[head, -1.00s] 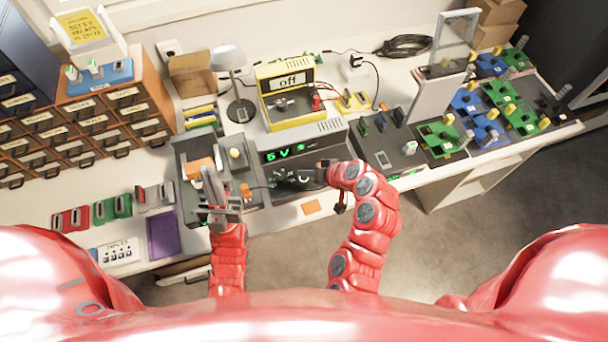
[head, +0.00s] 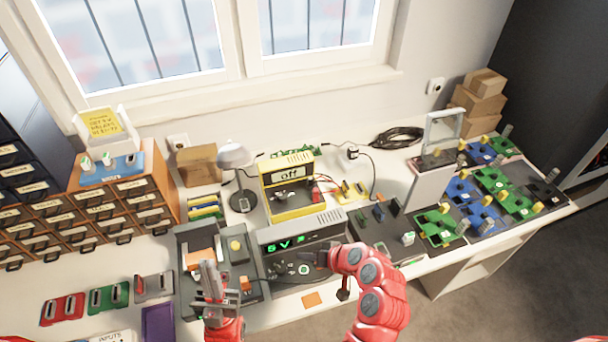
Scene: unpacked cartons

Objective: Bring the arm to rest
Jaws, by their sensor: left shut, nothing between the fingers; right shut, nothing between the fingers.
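My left gripper (head: 210,290) is shut and empty. It points up in the head view, over the front of a dark grey fixture (head: 190,310) on the bench. My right arm comes in from the bottom and bends left.
A yellow device (head: 290,213) marked "off" stands behind the power supply. A desk lamp (head: 236,158) and an orange drawer cabinet (head: 105,190) stand left. Green and blue boards (head: 437,227) fill the right side. Red, green and grey modules (head: 108,297) lie front left.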

